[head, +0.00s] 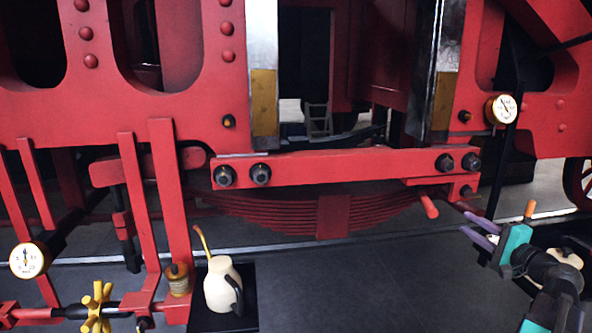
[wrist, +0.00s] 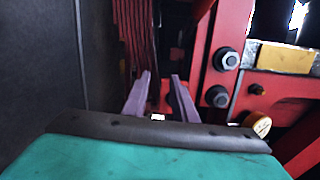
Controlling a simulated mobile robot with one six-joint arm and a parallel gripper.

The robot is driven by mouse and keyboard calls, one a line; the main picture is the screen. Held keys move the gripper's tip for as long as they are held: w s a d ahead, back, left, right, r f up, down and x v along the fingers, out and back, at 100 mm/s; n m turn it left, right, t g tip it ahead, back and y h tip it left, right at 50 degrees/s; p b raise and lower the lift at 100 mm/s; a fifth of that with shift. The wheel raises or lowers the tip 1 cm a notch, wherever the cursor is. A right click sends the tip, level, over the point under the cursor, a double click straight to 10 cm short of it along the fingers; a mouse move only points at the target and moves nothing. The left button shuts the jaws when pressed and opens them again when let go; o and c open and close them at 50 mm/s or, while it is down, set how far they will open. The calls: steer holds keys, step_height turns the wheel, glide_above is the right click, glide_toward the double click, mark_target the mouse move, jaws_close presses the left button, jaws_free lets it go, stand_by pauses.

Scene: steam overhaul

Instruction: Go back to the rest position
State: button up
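My gripper (head: 468,224) is at the lower right of the head view, with a teal body and two purple fingers pointing left toward the red locomotive frame. In the wrist view my gripper (wrist: 160,76) shows both fingers apart with nothing held between them. It is open, and floor and dark red parts show past the fingertips. No rest position is marked in either view.
A red crossbar with dark bolts (head: 330,168) spans the frame above a red leaf spring (head: 330,212). A red peg (head: 428,205) sticks out left of my gripper. A cream oil can (head: 222,285), a yellow valve wheel (head: 97,307) and gauges stand around.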

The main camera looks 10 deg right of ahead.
steer(key=w+a+f+n+g+y, duration=0.1)
steer(key=w+a+f+y, duration=0.1)
steer(key=w+a+f, duration=0.35)
steer(key=w+a+f+g+y, duration=0.1)
steer(key=w+a+f+g, duration=0.1)
steer(key=a+f, duration=0.65)
steer(key=w+a+f+n+g+y, duration=0.1)
steer(key=w+a+f+y, duration=0.1)
steer(key=w+a+f, duration=0.35)
steer(key=s+a+f+n+g+y, duration=0.1)
steer(key=s+a+f+n+g, duration=0.15)
steer(key=a+f, duration=0.8)
steer(key=s+a+f+n+g+y, duration=0.15)
steer(key=a+f+g, duration=0.25)
steer(key=a+f, duration=0.7)
steer(key=s+a+f+n+g+h, duration=0.1)
steer(key=s+a+f+n+g, duration=0.25)
steer(key=s+a+f, duration=0.55)
steer(key=s+a+f+n+g+h, duration=0.15)
steer(key=s+a+f+g, duration=0.35)
steer(key=s+f, duration=0.55)
steer(key=s+f+n+g+h, duration=0.2)
steer(key=s+f+n+g, duration=0.3)
steer(key=s, duration=0.8)
steer(key=s+d+f+n+h, duration=0.1)
steer(key=s+d+n+h, duration=0.1)
steer(key=s+d+h, duration=0.2)
steer(key=shift+d+f+t, duration=0.4)
steer(key=shift+d, duration=1.45)
